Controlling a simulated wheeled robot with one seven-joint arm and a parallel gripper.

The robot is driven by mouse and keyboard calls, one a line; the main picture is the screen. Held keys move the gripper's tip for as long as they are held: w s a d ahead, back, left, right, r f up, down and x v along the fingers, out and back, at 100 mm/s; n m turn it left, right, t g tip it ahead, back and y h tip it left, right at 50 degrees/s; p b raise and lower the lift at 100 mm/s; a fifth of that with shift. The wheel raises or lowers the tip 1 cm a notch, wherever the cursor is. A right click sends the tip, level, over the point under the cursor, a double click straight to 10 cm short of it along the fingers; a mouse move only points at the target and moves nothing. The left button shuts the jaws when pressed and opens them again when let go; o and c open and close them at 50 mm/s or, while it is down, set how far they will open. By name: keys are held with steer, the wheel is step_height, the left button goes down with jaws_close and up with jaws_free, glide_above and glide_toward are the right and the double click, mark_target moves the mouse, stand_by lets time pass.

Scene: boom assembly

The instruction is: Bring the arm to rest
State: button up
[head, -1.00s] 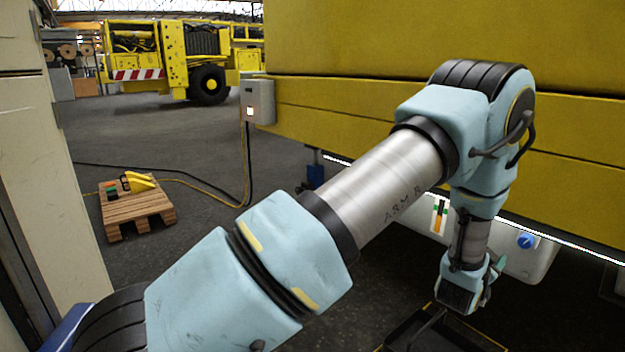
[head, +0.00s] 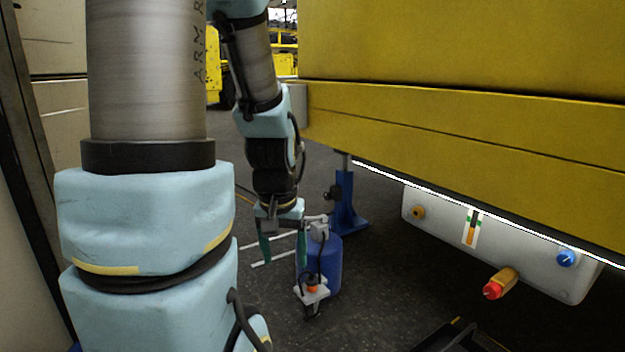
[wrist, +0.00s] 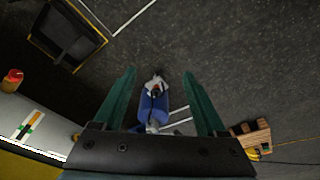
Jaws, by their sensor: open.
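My gripper (head: 283,250) hangs below my raised arm in the head view, left of the yellow boom, with its fingers pointing down. In the wrist view its two green fingers (wrist: 160,78) are spread apart with nothing between them at the tips. A blue drum (head: 332,265) stands beyond and below the gripper. It also shows between the fingers in the wrist view (wrist: 154,108), lower down; the exact gap to it is hard to tell.
A yellow beam (head: 460,130) fills the upper right. Below it are a pale tank (head: 440,215), a red-tipped orange fitting (head: 502,282) and a blue jack stand (head: 346,205). A black tray (wrist: 70,38) lies on the floor. A wooden pallet (wrist: 250,138) shows at right in the wrist view.

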step_height(320, 180, up, 33)
steer(key=s+a+p, duration=0.1)
steer(key=p, duration=3.1)
steer(key=shift+s+a+f+g, duration=0.15)
steer(key=shift+s+g, duration=0.15)
steer(key=shift+s, duration=0.1)
steer(key=shift+o, duration=0.2)
